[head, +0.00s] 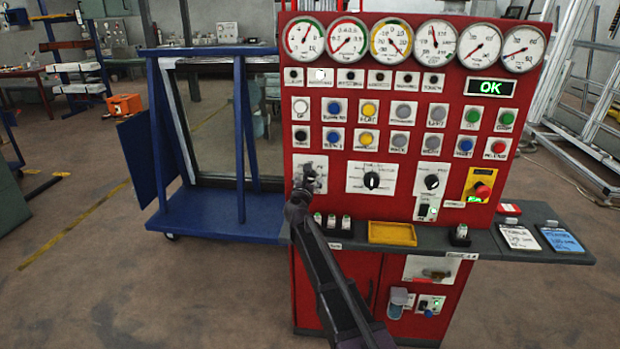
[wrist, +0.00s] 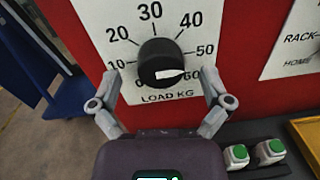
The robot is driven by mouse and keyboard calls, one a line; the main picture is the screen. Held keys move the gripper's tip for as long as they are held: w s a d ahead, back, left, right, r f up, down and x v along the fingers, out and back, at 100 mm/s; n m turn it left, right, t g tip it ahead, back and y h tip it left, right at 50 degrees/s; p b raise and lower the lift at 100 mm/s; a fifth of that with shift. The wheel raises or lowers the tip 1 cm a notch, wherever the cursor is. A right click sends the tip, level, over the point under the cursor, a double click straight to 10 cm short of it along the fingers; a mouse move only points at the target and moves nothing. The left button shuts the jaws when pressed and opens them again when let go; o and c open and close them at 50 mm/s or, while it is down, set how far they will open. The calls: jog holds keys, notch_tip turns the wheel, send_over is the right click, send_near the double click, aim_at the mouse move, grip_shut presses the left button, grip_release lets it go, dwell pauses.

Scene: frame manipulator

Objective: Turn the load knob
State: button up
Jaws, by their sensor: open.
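In the head view my gripper (head: 306,184) is at the left dial plate (head: 322,160) of the red panel and hides most of the knob.
A middle dial (head: 371,179) and a right dial (head: 431,182) sit beside it. A red emergency button (head: 482,190) is at far right. Below, a grey shelf (head: 350,243) holds small green-topped items (wrist: 271,150) and a yellow tray (head: 392,233). A blue cart (head: 215,212) stands left.

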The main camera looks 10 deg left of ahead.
jog(key=shift+w, duration=0.85)
jog(key=shift+c, duration=0.3)
jog(key=c, duration=1.1)
